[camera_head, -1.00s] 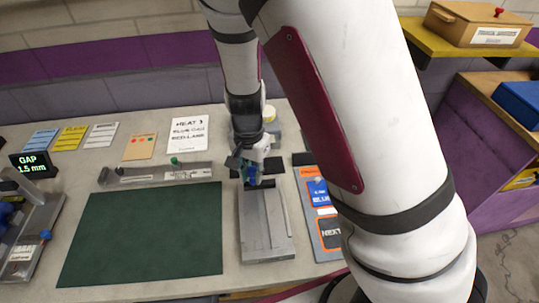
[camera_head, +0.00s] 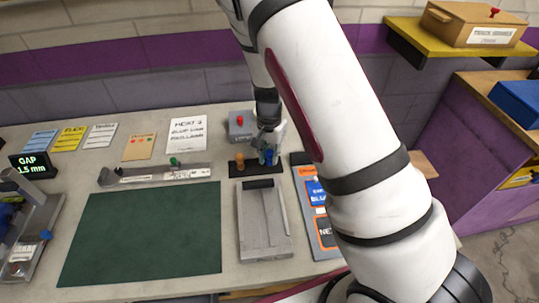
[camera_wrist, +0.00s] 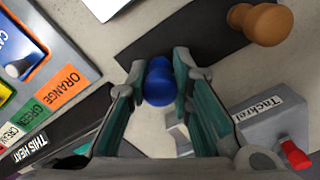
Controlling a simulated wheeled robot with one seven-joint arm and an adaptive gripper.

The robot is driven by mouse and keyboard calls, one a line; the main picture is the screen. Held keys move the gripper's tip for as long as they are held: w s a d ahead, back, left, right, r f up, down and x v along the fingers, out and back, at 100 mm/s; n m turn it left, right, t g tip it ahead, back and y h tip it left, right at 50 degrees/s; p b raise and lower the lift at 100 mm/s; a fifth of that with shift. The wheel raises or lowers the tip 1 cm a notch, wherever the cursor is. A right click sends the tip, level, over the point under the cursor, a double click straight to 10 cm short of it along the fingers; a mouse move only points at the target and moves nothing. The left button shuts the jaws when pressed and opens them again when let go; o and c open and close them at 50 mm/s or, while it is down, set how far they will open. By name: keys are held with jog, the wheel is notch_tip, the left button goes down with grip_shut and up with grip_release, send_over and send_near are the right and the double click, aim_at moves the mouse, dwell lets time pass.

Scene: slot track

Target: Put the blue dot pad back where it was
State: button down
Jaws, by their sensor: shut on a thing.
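The blue dot pad (camera_head: 268,157) is a small blue knob-shaped piece. It is between the fingers of my gripper (camera_head: 269,149), which is shut on it. In the wrist view the blue pad (camera_wrist: 158,88) sits between the two green-lined fingers (camera_wrist: 157,65). It is over the right part of a dark strip (camera_head: 256,170), which also shows in the wrist view (camera_wrist: 145,42). I cannot tell whether the pad touches the strip. An orange pad (camera_head: 240,162) stands upright on the strip's left part; it also shows in the wrist view (camera_wrist: 262,24).
A grey box with a red button (camera_head: 240,125) stands behind the strip. A grey slotted fixture (camera_head: 263,232) lies in front of it. A coloured label board (camera_head: 320,215) is to the right, a green mat (camera_head: 145,235) and a grey rail (camera_head: 150,175) to the left.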

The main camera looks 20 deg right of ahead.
aim_at(269, 153)
jog(key=shift+f, duration=0.15)
jog(key=c, duration=1.4)
grip_release()
notch_tip(269, 153, up, 13)
jog(key=s+a+r+n+t+y, duration=0.15)
jog(key=s+r+n, duration=0.25)
jog(key=s+r, duration=0.9)
jog(key=shift+s+d+r+n+t+h, duration=0.3)
jog(key=shift+s+r+n+t, duration=0.45)
jog(key=shift+s+r, duration=1)
jog(key=shift+s+d+r+n+t+h, duration=0.25)
jog(key=shift+s+r+n+t, duration=0.55)
jog(key=shift+s, duration=1.7)
jog(key=shift+s+d+r+n+t+h, duration=0.2)
jog(key=shift+s+d+r+n+t, duration=0.15)
jog(key=shift+s+r+n, duration=1.1)
jog(key=shift+s+m, duration=0.4)
jog(key=shift+s, duration=0.2)
